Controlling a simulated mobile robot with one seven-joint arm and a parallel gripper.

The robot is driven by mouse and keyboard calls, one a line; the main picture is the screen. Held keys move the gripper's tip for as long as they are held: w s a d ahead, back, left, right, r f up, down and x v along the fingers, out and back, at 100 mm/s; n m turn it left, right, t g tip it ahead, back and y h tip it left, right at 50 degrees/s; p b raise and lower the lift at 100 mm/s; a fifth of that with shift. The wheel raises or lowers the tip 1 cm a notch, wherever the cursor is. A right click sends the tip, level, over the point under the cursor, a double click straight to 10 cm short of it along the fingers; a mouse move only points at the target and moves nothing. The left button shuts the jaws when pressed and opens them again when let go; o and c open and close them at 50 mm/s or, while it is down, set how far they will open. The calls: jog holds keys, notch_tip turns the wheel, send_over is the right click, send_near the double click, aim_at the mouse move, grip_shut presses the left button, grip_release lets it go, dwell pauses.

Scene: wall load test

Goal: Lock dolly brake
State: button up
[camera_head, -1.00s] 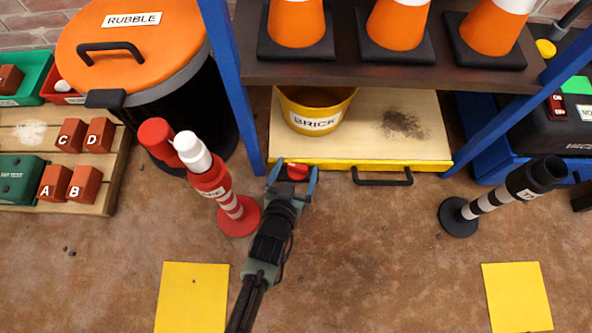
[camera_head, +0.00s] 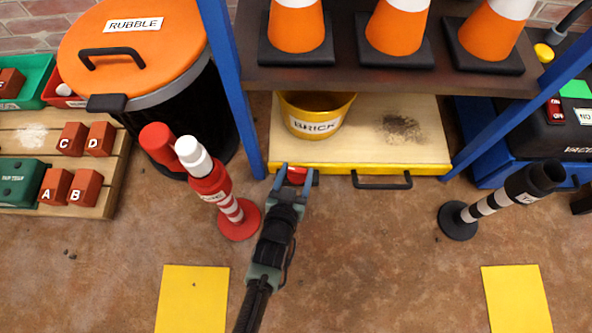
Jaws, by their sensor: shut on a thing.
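A low dolly (camera_head: 420,152) with a pale deck and a yellow front edge stands under the shelf. A small red brake piece (camera_head: 297,175) shows at the left part of its front edge. My gripper (camera_head: 295,179) reaches up from the bottom of the head view, and its two blue-grey fingers are around the red piece, one on each side. The gripper is shut on it. The fingers and wrist hide part of the piece, so I cannot tell its exact tilt.
A yellow BRICK bucket (camera_head: 316,116) stands on the dolly, near a dark debris patch. A black handle (camera_head: 382,181) is right of my gripper. A red-and-white post (camera_head: 220,190) stands close at left. A blue shelf leg (camera_head: 232,90) is near. The floor in front is mostly clear.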

jog(key=shift+s+f+n+y+p, duration=0.15)
jog(key=shift+s+n+y+p, duration=0.15)
jog(key=shift+n+p, duration=0.15)
jog(key=shift+y+p, duration=0.3)
jog(key=shift+p, duration=0.05)
jog(key=shift+d+f+n+y+p, duration=0.15)
jog(key=shift+n+y+p, duration=0.3)
jog(key=shift+p, duration=0.6)
jog(key=shift+w+d+n+y+p, duration=0.15)
jog(key=shift+n+y+p, duration=0.25)
jog(key=shift+p, duration=0.7)
jog(key=shift+w+p, duration=0.1)
jog(key=shift+p, duration=0.3)
jog(key=shift+r, duration=0.2)
jog(key=o, duration=1.4)
jog(key=shift+w, duration=0.1)
